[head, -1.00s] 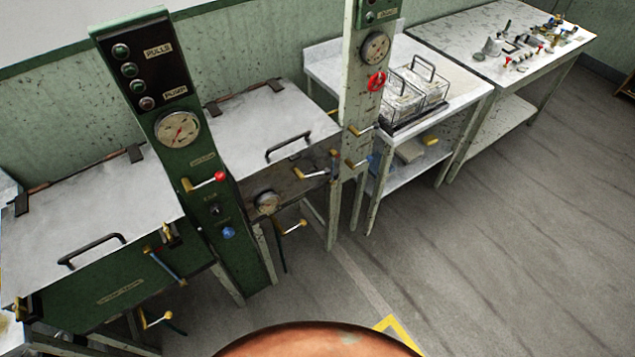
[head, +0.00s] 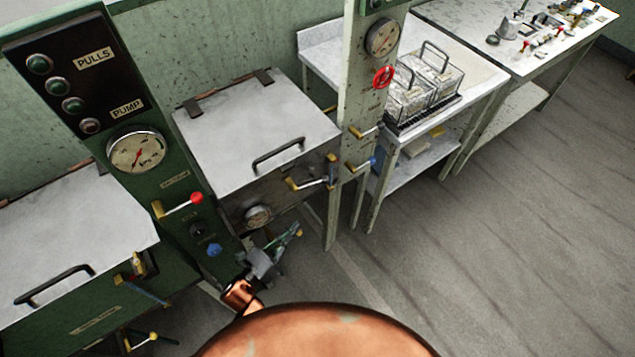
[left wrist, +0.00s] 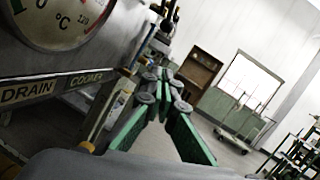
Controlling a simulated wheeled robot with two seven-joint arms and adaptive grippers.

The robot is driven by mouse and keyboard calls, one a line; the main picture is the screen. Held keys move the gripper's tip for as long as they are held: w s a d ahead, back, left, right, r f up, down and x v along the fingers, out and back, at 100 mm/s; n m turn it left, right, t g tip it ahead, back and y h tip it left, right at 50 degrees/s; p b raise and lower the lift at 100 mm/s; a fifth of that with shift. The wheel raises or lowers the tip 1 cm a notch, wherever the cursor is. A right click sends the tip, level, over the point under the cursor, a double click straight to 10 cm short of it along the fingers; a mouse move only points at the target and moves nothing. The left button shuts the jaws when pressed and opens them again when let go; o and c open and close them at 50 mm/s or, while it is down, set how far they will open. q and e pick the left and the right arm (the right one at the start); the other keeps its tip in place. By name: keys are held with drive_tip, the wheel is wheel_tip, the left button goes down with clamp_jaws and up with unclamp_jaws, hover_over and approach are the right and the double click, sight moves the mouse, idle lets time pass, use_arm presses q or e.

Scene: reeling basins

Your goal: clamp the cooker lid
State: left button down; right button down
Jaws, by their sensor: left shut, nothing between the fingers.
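The cooker (head: 235,185) is the basin in the middle of the head view, with a dial on its front. The dial (left wrist: 70,18) and a COOKER label also show in the left wrist view. Its pale lid (head: 240,118) lies down flat, with a dark bar handle (head: 278,155). A yellow-ended clamp lever (head: 308,184) sticks out at the front right corner below the lid edge. My left gripper (head: 284,241) is below and left of that lever, in front of the cooker's lower front. Its green-padded fingers (left wrist: 165,85) are shut and empty. My right gripper is out of view.
A green control column (head: 135,155) with a red-knobbed lever stands left of the cooker. A pale post (head: 365,110) with a red wheel stands at its right. A side table (head: 470,75) holds wire baskets. Open floor (head: 500,220) lies at the right.

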use_arm(q)
drive_tip(key=a+r+x, duration=0.1)
drive_tip(key=r+x, duration=0.1)
drive_tip(key=x, duration=1.1)
drive_tip(key=shift+r, duration=0.45)
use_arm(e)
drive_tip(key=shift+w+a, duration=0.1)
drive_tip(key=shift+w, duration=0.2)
use_arm(q)
drive_tip(key=shift+w, duration=0.1)
drive_tip(key=shift+w+d+r+t+b, duration=0.15)
drive_tip(key=shift+t+b, duration=0.25)
drive_tip(key=shift+b, duration=0.35)
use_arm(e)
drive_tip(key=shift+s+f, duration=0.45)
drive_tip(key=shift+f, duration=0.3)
